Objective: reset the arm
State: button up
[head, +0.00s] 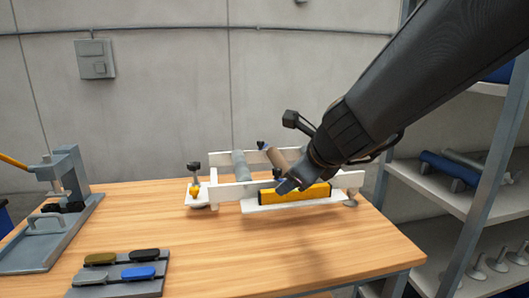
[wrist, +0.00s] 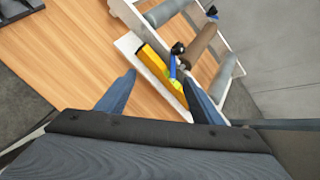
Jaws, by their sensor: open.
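My gripper (head: 288,186) is at the end of my dark arm, which reaches in from the upper right of the head view. In the wrist view its two fingers (wrist: 160,92) stand wide apart with nothing held between them. The fingers are above the table near a white roller frame (head: 222,189). A yellow bar (head: 308,194) lies along the frame's front side, partly behind the gripper in the head view. The bar also shows in the wrist view (wrist: 160,72), beyond the fingers, with a small blue part (wrist: 172,68) near the right finger.
The wooden table (head: 220,240) has free room at its front middle. A grey tray (head: 118,275) with several coloured handles lies at the front left. A grey press (head: 65,205) stands at the left. A shelf rack (head: 440,195) stands at the right.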

jog(key=s+d+f+n+g+h+b, duration=0.1)
jog(key=s+d+f+n+g, duration=0.3)
jog(key=s+f+n, duration=0.5)
jog(key=s+d+f+n+g+h+b, duration=0.1)
jog(key=s+d+f+n+g, duration=0.4)
jog(key=n, duration=1.1)
jog(key=s+d+f+h, duration=0.1)
jog(key=s+d+f, duration=0.2)
jog(key=f, duration=0.3)
jog(key=shift+s, duration=0.55)
